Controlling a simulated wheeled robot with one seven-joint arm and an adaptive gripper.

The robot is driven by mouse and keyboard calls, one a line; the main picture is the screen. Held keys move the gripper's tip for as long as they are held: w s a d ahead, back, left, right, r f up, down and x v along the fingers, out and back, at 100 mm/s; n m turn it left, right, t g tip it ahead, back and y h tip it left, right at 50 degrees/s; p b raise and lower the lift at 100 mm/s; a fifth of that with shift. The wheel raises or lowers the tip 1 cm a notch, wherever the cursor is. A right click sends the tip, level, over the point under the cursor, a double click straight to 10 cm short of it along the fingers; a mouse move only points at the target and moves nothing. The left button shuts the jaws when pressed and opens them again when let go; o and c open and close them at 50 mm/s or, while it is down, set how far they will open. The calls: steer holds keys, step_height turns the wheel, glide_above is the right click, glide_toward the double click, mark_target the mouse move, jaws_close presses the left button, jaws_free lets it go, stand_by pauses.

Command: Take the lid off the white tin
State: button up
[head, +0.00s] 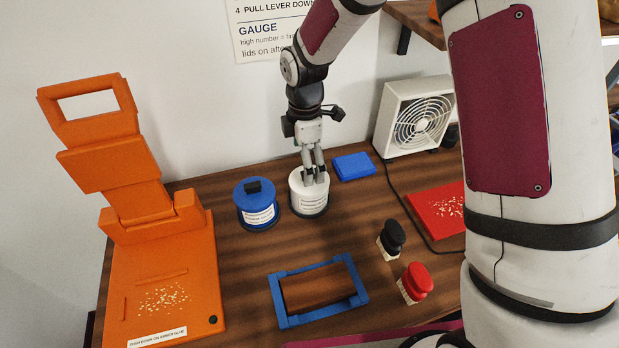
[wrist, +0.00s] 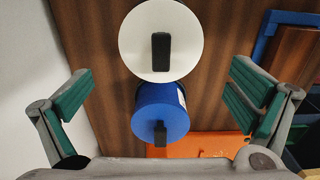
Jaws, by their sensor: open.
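The white tin (head: 309,197) stands upright on the wooden counter with a printed label on its side. Its round white lid (wrist: 140,35) is on, with a black knob (wrist: 161,52) in the middle, seen from above in the wrist view. My gripper (head: 315,178) is above the white tin, its fingers pointing down near the lid and hiding the knob in the head view. In the wrist view my gripper (wrist: 160,103) is open and empty, its green-padded fingers wide apart to the left and right of the knob's line.
A blue tin (head: 256,212) with a black knob stands just left of the white tin. A blue block (head: 354,166) lies to the right, with a fan (head: 414,118) behind. An orange lever device (head: 160,262), blue frame (head: 318,319), and black (head: 392,236) and red (head: 417,278) knobbed pieces surround.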

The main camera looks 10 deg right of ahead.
steer(key=shift+f+p, duration=0.45)
steer(key=shift+f, duration=1.8)
steer(key=shift+s, duration=0.1)
jaws_close()
